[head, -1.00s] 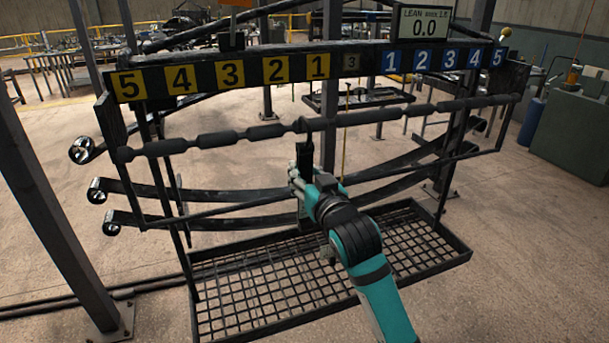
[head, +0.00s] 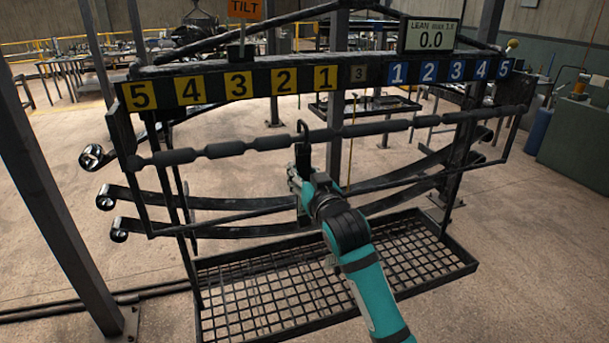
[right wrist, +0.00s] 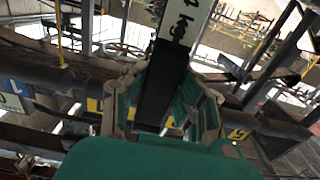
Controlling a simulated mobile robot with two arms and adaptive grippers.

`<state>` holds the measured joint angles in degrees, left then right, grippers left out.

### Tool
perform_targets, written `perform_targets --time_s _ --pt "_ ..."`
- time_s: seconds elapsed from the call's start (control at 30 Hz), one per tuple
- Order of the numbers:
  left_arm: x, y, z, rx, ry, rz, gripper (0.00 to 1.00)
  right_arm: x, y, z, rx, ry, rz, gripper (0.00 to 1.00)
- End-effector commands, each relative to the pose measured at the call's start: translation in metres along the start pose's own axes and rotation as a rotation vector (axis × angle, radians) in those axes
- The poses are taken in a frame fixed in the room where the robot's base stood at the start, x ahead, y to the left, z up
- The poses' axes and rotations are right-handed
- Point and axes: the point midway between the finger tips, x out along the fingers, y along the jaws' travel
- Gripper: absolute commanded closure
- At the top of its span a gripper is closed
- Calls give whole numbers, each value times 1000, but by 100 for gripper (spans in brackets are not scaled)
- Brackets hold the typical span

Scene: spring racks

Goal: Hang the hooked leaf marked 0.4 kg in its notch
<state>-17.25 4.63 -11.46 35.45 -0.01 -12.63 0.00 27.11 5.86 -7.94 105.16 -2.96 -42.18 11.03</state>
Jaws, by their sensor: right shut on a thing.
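My right gripper (head: 303,183) is shut on a dark hooked leaf (head: 304,155), held upright at the rack's middle. The leaf's upper end and hook reach the dark notched bar (head: 225,149), below the gap between yellow 2 and yellow 1. I cannot tell whether the hook rests on the bar or is just in front of it. In the right wrist view the leaf (right wrist: 157,95) stands between the fingers, and its pale label (right wrist: 183,22) shows "4 kg", partly cut off. My left gripper is out of view.
A number board (head: 358,75) runs above the bar, yellow 5 to 1 on the left, blue 1 to 5 on the right. A display (head: 430,35) reads 0.0, and an orange TILT sign (head: 244,9) stands above. Curved springs (head: 150,197) hang behind; a grid tray (head: 462,267) lies below.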

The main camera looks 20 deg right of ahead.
Motion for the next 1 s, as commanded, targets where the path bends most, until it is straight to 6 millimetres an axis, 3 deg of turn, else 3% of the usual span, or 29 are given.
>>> perform_targets --time_s 1.0 --pt "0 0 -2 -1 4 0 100 2 0 6 0 4 0 100"
